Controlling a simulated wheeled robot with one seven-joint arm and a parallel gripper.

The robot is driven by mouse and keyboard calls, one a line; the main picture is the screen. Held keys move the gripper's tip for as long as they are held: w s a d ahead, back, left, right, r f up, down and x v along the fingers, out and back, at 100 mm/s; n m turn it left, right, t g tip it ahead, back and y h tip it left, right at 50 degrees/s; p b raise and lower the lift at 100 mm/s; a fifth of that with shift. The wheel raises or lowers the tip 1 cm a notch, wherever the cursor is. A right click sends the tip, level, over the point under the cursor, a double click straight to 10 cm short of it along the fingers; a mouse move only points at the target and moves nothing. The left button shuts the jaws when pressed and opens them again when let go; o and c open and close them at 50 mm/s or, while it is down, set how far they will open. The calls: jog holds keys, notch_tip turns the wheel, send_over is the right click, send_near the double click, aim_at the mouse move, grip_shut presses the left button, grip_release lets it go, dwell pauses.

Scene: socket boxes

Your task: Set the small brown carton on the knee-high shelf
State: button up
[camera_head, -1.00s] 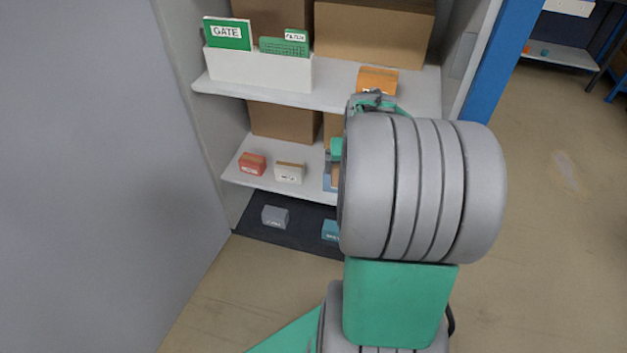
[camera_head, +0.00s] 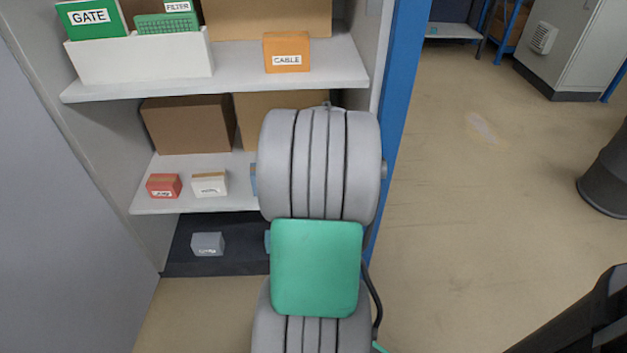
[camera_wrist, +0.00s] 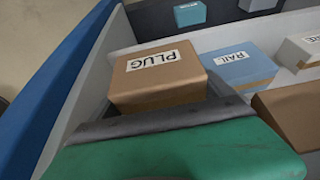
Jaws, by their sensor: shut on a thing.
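The small brown carton labelled PLUG (camera_wrist: 158,78) is right in front of my gripper (camera_wrist: 165,118) in the wrist view, against its grey jaw edge. My gripper is shut on it. The carton is at the middle shelf, beside the blue RAIL box (camera_wrist: 238,66); I cannot tell whether it rests on the board or hangs just above it. The knee-high shelf (camera_head: 150,205) is the middle board in the head view. There, my own arm hides the gripper, the carton and the shelf's right end.
A red box (camera_head: 163,186) and a white box (camera_head: 210,184) stand on the middle shelf, with large brown cartons (camera_head: 188,125) behind. A grey box (camera_head: 208,244) is below. The orange CABLE box (camera_head: 287,52) is above. A blue post (camera_head: 398,90) borders the right side.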

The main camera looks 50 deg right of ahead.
jog(key=w+d, duration=0.1)
jog(key=d, duration=0.1)
jog(key=w+d+f+b, duration=0.1)
jog(key=w+d, duration=0.1)
jog(key=w+d+b, duration=0.1)
jog(key=w, duration=0.1)
jog(key=shift+w+d+f, duration=0.1)
jog(key=shift+d+f, duration=0.15)
jog(key=shift+d, duration=0.15)
notch_tip(320, 180, down, 6)
jog(key=b, duration=0.3)
jog(key=shift+w+d+b, duration=0.1)
jog(key=shift+b, duration=0.2)
jog(key=shift+r, duration=0.35)
jog(key=shift+f, duration=0.15)
jog(key=o, duration=1.7)
jog(key=shift+f, duration=0.1)
